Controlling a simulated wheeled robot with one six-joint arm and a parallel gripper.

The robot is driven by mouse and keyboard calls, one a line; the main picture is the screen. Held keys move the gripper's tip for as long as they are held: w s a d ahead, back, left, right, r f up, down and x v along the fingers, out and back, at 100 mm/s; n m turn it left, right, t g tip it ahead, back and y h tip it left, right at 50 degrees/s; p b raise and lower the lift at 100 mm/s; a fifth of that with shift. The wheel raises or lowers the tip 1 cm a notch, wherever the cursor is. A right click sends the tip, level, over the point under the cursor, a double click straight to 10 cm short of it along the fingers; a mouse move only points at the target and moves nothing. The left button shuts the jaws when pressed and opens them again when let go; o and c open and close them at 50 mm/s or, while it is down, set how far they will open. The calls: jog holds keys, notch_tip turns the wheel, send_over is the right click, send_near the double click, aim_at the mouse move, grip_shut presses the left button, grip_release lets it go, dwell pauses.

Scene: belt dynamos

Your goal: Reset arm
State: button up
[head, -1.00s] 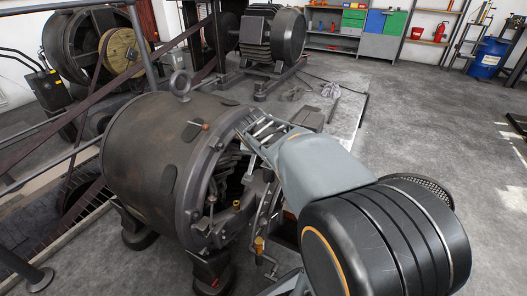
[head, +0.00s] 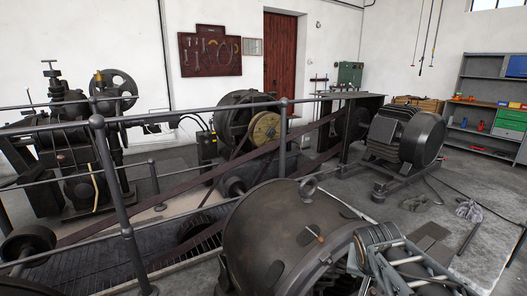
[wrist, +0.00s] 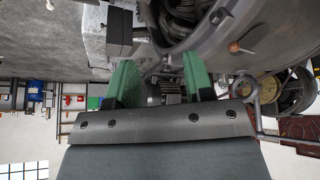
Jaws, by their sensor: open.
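My gripper (wrist: 160,62) shows in the wrist view with its two green fingers apart and nothing visible between them. In the head view my arm (head: 405,268) reaches in from the lower right, its end beside the open right side of a large dark dynamo (head: 275,235). The wrist view shows the dynamo's round rim (wrist: 205,35) close beyond the fingers. I cannot tell whether the gripper touches it. The dynamo's lower part is cut off by the head picture's bottom edge.
A railing (head: 110,180) and belts stand at the left, with a belt-driven machine (head: 250,125) behind. A smaller ribbed motor (head: 405,135) sits on a floor frame at the right. Shelves (head: 490,100) line the right wall.

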jog(key=s+a+r+n+y+p, duration=0.1)
jog(key=s+a+r+p, duration=0.3)
jog(key=r+p, duration=0.5)
jog(key=s+a+r+n+g+y+p, duration=0.1)
jog(key=s+a+r+n+p, duration=0.3)
jog(key=r+p, duration=0.5)
jog(key=shift+s+a+r+y+p, duration=0.15)
jog(key=shift+r+y+p, duration=0.3)
jog(key=shift+p, duration=0.35)
jog(key=shift+f, duration=0.1)
